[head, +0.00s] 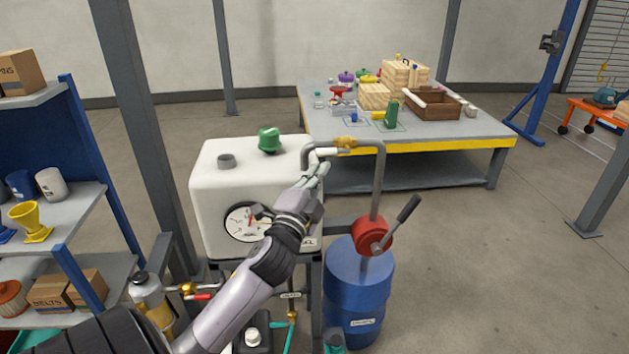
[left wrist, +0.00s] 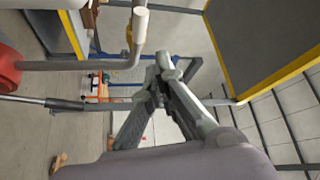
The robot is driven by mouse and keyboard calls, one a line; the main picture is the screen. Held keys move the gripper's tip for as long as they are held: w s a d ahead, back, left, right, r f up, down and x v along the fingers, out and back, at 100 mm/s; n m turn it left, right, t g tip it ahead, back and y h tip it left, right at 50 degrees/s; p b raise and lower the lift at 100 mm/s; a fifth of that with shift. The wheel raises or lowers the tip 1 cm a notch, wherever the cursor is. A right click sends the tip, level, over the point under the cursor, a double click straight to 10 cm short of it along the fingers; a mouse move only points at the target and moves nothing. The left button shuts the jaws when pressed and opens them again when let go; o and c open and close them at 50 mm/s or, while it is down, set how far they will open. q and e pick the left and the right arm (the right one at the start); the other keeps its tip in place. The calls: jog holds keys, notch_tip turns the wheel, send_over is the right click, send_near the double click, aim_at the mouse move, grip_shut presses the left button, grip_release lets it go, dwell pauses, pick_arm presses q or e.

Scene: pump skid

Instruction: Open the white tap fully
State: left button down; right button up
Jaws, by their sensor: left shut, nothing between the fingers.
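The white tap (head: 327,151) is a white lever on a brass valve body (head: 346,141), set in the grey pipe above the white tank. The lever appears to lie roughly along the pipe's horizontal run. In the left wrist view the white lever (left wrist: 140,22) shows near the top, beside the bent pipe. My left gripper (head: 321,170) is shut and empty, just below and in front of the lever in the head view. In the left wrist view its fingertips (left wrist: 163,62) meet a little apart from the lever. My right gripper is not in view.
The white tank (head: 212,190) with a gauge and green cap stands behind my left arm. A red pump (head: 371,236) with a dark lever sits on a blue drum (head: 357,280). A shelf stands left; a workbench (head: 478,128) stands behind. Floor to the right is clear.

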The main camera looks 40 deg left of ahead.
pick_arm(q)
jog(key=v, duration=0.2)
jog(key=shift+s+d, duration=0.1)
jog(key=shift+s, duration=0.15)
dwell(0.4)
notch_tip(320, 180, down, 35)
jog(key=d+n+g+h, duration=0.2)
jog(key=n+g+h, duration=0.15)
jog(key=g, duration=0.35)
jog(key=s+d+f+n+g+h+p, duration=0.1)
jog(key=s+d+f+g, duration=0.15)
jog(key=s+f, duration=0.5)
jog(key=s+d+f+g+h, duration=0.15)
jog(key=s+d+f, duration=0.25)
jog(key=f, duration=0.7)
jog(key=s+d+f+n+g, duration=0.1)
jog(key=s+f, duration=0.4)
jog(key=s, duration=0.5)
jog(key=s+d+f+n+g+h, duration=0.1)
jog(key=s+d+f+g, duration=0.2)
jog(key=s, duration=0.7)
jog(key=s+d+f+n+g, duration=0.1)
jog(key=s+d+f+g, duration=0.2)
jog(key=s+d+f, duration=0.3)
jog(key=s+f+p, duration=0.1)
jog(key=s+f, duration=0.1)
jog(key=s, duration=0.2)
jog(key=shift+s, duration=0.25)
